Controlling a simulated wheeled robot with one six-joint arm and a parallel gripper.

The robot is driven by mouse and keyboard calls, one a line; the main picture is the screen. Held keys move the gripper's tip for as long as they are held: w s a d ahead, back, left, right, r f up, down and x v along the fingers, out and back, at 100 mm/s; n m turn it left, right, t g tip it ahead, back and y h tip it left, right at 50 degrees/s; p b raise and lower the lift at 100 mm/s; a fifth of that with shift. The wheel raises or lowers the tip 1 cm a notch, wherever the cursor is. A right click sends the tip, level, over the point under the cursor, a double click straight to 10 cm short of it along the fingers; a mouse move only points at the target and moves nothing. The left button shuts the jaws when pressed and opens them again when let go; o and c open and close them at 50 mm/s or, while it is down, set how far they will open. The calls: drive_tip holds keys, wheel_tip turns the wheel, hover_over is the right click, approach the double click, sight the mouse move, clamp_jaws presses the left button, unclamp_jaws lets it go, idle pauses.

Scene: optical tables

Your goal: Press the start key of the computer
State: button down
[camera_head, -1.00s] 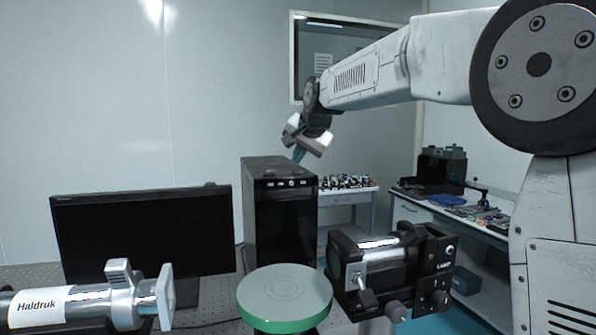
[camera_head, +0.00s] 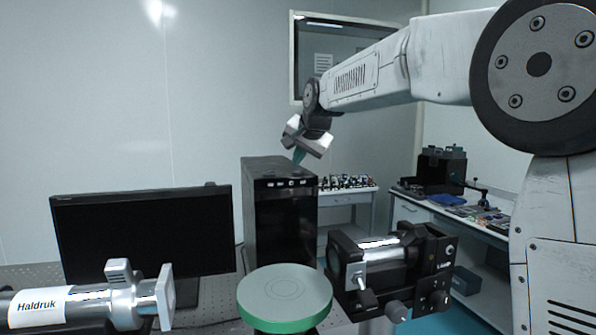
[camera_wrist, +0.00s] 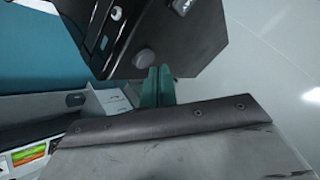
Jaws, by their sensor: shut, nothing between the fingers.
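The computer is a black tower (camera_head: 283,225) standing upright behind the table's instruments, beside a dark monitor (camera_head: 145,235). Small light-coloured keys and ports (camera_head: 281,183) line the upper front edge of the tower; which one is the start key is too small to tell. My gripper (camera_head: 298,157), with green fingers, is shut and empty, pointing down just above the tower's top. In the wrist view, the gripper's green fingertips (camera_wrist: 157,72) overlap the tower's casing (camera_wrist: 205,50), near a round grey bump (camera_wrist: 145,60). Whether they touch is unclear.
A green-rimmed round platform (camera_head: 285,295) and a black and silver optical mount (camera_head: 385,265) stand in front of the tower. A silver tube labelled Haldruk (camera_head: 95,302) lies at front left. Side benches (camera_head: 345,198) with small parts stand behind on the right.

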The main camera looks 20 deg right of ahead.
sight(299, 170)
drive_tip(key=shift+f, duration=0.25)
drive_tip(key=shift+f, duration=0.4)
idle(0.6)
idle(0.3)
drive_tip(key=shift+r, duration=0.85)
drive_tip(key=shift+r, duration=0.1)
drive_tip(key=shift+r, duration=2.4)
